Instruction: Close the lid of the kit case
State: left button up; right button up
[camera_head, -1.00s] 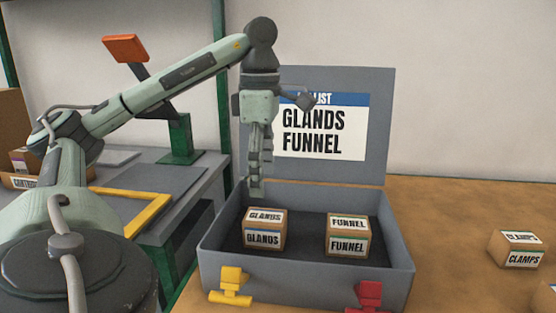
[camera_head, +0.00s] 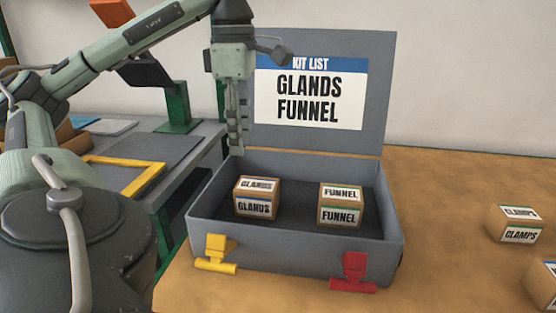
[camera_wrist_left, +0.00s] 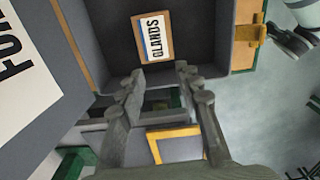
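The grey kit case (camera_head: 290,247) stands on the wooden table with its lid (camera_head: 373,95) upright and open. The lid's inner face carries a sheet reading "KIT LIST GLANDS FUNNEL". A glands box (camera_head: 256,198) sits in the left of the case and a funnel box (camera_head: 341,206) in the right. My left gripper (camera_head: 238,150) points down at the left rear of the case, in front of the lid's left edge. In the left wrist view its fingers (camera_wrist_left: 150,82) are apart with nothing between them, and the glands box (camera_wrist_left: 152,36) lies beyond.
A yellow latch (camera_head: 215,255) and a red latch (camera_head: 353,272) are on the case front. A clamps box (camera_head: 515,224) stands to the right, with another box at the right edge. A grey bench (camera_head: 185,150) with a yellow frame lies left.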

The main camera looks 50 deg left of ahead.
aim_at(334, 95)
jog(key=u, duration=1.5)
